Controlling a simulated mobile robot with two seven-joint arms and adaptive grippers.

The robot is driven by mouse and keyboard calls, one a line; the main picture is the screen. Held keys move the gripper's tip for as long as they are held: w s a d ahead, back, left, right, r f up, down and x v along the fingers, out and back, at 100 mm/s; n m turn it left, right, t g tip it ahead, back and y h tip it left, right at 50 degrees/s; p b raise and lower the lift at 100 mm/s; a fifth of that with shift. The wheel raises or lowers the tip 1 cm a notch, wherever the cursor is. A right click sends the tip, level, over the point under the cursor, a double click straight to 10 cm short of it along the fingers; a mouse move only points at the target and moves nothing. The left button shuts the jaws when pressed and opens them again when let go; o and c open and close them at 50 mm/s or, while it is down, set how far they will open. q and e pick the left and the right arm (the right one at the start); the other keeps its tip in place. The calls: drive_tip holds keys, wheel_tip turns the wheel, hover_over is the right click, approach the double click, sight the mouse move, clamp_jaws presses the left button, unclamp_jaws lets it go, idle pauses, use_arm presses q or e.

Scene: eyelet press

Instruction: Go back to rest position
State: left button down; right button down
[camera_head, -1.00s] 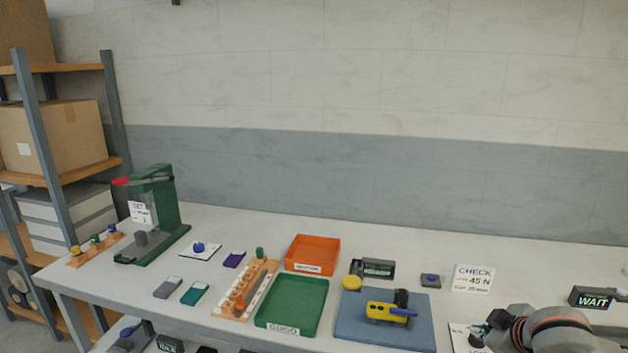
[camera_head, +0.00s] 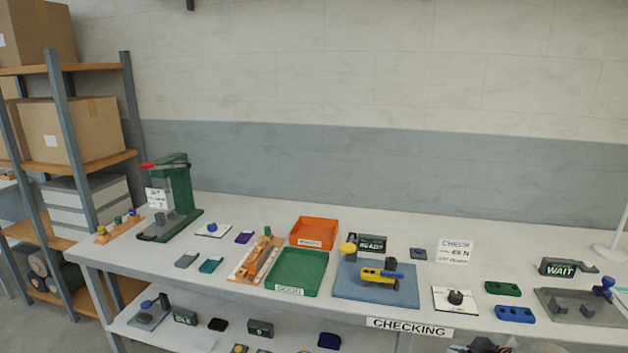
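Neither arm is clearly visible above the table. At the bottom edge, right of centre, a small dark shape (camera_head: 484,346) is cut off by the frame; it may be part of my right gripper, and its fingers cannot be made out. My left gripper is out of view. On the table (camera_head: 420,322) stands the green press (camera_head: 178,192) with a red handle, at the left. A yellow and blue tool (camera_head: 379,276) lies on the blue mat (camera_head: 350,293). A white card with a round black piece (camera_head: 455,298) lies right of the mat.
Orange (camera_head: 314,232) and green (camera_head: 297,271) trays sit mid-table. A grey fixture plate (camera_head: 583,307), a WAIT sign (camera_head: 562,267), and green (camera_head: 502,288) and blue (camera_head: 515,314) pieces lie at the right. Shelves (camera_head: 62,130) with boxes stand at the left. The lower shelf (camera_head: 205,335) holds small items.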

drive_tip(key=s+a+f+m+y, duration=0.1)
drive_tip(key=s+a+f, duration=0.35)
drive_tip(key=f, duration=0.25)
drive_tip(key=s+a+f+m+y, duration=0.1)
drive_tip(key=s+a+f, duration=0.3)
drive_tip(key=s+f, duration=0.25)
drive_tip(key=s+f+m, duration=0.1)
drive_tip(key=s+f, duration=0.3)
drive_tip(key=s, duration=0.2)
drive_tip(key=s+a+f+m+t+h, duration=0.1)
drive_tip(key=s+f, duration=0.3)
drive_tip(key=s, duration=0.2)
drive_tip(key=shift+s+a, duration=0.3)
